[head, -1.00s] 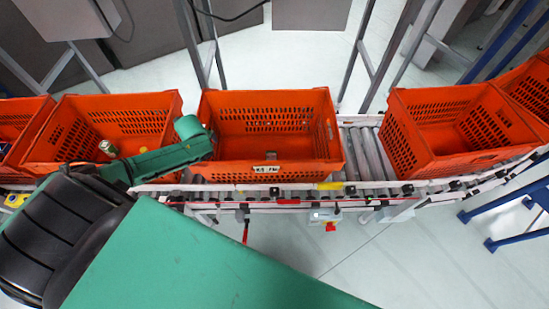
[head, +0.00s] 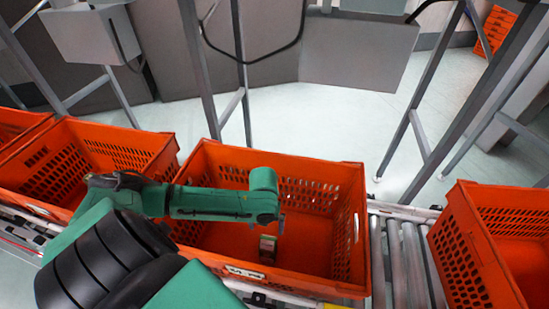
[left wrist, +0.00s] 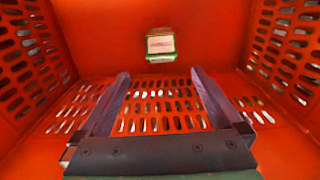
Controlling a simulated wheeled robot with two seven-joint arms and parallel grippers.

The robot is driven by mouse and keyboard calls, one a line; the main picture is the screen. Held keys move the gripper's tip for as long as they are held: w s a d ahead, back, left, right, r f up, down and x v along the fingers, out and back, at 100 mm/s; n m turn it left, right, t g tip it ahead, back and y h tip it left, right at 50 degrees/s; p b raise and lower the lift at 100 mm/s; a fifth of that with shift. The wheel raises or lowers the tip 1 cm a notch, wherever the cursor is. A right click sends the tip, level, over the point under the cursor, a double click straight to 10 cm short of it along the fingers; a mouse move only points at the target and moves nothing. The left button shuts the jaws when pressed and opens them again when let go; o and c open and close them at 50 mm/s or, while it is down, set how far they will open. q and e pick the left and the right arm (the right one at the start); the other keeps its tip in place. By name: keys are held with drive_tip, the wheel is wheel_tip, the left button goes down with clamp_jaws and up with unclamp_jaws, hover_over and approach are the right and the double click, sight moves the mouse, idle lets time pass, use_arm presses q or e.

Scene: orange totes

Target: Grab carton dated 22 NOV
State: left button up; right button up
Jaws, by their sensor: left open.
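A small carton (head: 268,249) stands on the floor of the middle orange tote (head: 345,185), near its front wall. In the left wrist view the carton (left wrist: 160,44) shows a pale face with a small label and green edges; its date is too small to read. My left gripper (head: 281,222) hangs inside the tote, just above and beside the carton in the head view. In the left wrist view its two fingers (left wrist: 160,74) are apart with nothing between them, and the carton lies beyond the fingertips. My right gripper is not in view.
The tote's perforated walls (left wrist: 284,45) stand around the gripper. Another orange tote (head: 100,150) is at the left and one (head: 480,245) at the right, along a roller conveyor (head: 408,260). Grey metal posts (head: 200,65) rise behind. The middle tote's floor is otherwise largely clear.

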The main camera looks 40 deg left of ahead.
sight(268, 245)
use_arm(q)
drive_tip(key=shift+d+f, duration=0.1)
drive_tip(key=shift+f, duration=0.55)
drive_tip(key=f, duration=0.4)
drive_tip(key=f+b, duration=0.1)
drive_tip(key=f, duration=0.4)
drive_tip(key=f+b, duration=0.1)
drive_tip(key=f, duration=0.4)
drive_tip(key=shift+w+f, duration=0.15)
drive_tip(key=shift+w, duration=0.1)
clamp_jaws()
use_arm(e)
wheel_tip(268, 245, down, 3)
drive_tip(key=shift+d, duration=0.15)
